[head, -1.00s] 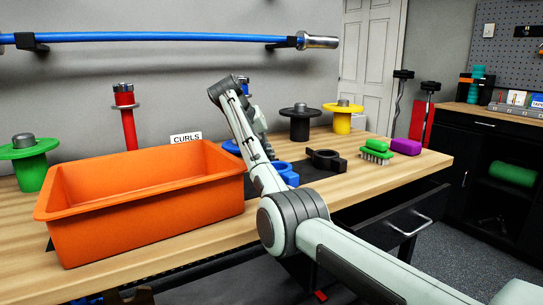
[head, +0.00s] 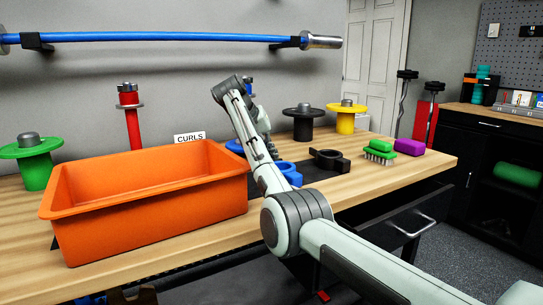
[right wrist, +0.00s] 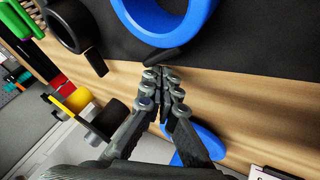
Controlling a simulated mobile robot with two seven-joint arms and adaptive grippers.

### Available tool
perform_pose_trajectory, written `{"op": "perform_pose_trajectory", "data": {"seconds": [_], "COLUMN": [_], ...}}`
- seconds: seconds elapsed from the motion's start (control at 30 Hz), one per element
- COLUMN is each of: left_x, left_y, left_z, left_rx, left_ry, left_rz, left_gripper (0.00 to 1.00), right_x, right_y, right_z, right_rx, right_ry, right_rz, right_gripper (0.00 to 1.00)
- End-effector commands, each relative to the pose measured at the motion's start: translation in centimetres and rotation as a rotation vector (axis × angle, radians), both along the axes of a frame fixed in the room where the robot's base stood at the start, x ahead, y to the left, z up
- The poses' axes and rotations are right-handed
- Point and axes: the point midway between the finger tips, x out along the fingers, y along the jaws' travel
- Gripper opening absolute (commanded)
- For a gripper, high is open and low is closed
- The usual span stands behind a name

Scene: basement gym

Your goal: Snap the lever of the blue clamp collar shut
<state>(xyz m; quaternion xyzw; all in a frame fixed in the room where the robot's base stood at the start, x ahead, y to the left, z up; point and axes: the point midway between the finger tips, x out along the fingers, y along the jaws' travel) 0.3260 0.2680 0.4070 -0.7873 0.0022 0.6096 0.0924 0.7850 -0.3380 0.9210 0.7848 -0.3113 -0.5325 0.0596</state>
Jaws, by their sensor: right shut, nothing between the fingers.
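The blue clamp collar (head: 291,174) lies on a dark mat on the bench, partly hidden behind my right arm. In the right wrist view its blue ring (right wrist: 165,22) fills the top middle. A dark, narrow piece (right wrist: 160,60) juts out at the ring's lower edge; I cannot tell for sure whether it is the lever. My right gripper (right wrist: 161,72) is shut and empty, its fingertips at this dark piece; I cannot tell whether they touch it. In the head view my arm hides the fingertips. My left gripper is out of view.
A black collar (head: 329,160) lies right of the blue one. An orange bin (head: 150,225) stands at the left. Behind are a black disc on a post (head: 303,112) and a yellow one (head: 346,108). A green brush (head: 379,151) and purple block (head: 409,147) lie at the right.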

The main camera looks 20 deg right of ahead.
Motion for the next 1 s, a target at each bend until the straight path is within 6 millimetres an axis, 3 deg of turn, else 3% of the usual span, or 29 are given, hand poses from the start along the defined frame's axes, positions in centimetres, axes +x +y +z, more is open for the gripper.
{"op": "perform_pose_trajectory", "data": {"seconds": [1.0], "left_x": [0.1], "left_y": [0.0], "left_z": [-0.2], "left_rx": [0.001], "left_ry": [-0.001], "left_rz": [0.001], "left_gripper": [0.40], "right_x": [-1.2], "right_y": [1.1], "right_z": [0.0], "right_rx": [0.000], "right_ry": [0.000], "right_rz": [0.000], "right_gripper": [0.00]}}
